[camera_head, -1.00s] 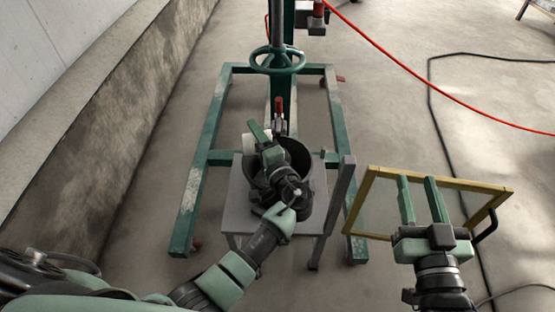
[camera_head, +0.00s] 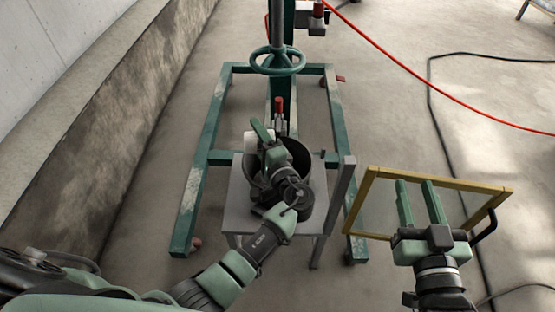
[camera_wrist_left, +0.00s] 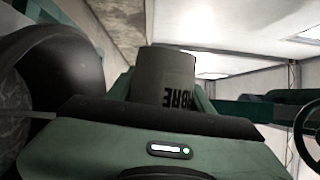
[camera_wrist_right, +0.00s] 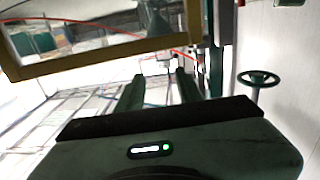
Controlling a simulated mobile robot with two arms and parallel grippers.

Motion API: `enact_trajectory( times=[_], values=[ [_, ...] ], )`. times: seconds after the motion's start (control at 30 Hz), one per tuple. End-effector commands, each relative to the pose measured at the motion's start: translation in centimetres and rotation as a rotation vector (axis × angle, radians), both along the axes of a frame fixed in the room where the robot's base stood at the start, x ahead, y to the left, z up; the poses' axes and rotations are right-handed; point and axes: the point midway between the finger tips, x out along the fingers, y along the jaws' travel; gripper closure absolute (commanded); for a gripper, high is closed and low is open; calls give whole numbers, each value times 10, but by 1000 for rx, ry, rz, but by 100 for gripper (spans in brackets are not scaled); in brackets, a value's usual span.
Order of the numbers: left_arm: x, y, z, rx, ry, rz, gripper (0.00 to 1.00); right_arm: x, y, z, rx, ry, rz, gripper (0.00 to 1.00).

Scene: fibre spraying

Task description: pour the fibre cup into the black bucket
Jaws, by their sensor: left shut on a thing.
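The fibre cup (camera_head: 251,143) is a pale cup at the left rim of the black bucket. My left gripper (camera_head: 262,134) is shut on it. In the left wrist view the cup (camera_wrist_left: 162,75) looks grey, with dark lettering partly hidden behind the gripper. The black bucket (camera_head: 301,157) stands on a grey stand, and my left gripper and wrist cover much of it. Its dark curved wall (camera_wrist_left: 85,85) fills the left of the left wrist view. The bucket's contents are hidden. My right gripper (camera_head: 414,182) is open and empty; its spread fingers also show in the right wrist view (camera_wrist_right: 160,82).
The grey stand (camera_head: 236,205) has an upright post at its right. A green frame with a handwheel (camera_head: 278,62) stands behind. A yellow-edged frame (camera_head: 375,190) is by my right gripper. A red hose (camera_head: 440,90) and black cable lie on otherwise clear floor at right.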

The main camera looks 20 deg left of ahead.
Motion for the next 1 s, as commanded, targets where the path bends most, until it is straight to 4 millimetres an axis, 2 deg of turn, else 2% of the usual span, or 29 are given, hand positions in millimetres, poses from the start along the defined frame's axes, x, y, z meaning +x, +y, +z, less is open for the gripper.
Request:
enact_trajectory(
  times=[1.0],
  values=[
    [2, -4, 4, 102, 46, 0, 91, -1, -2, -8, -11, 43, -3, 64]
  ],
)
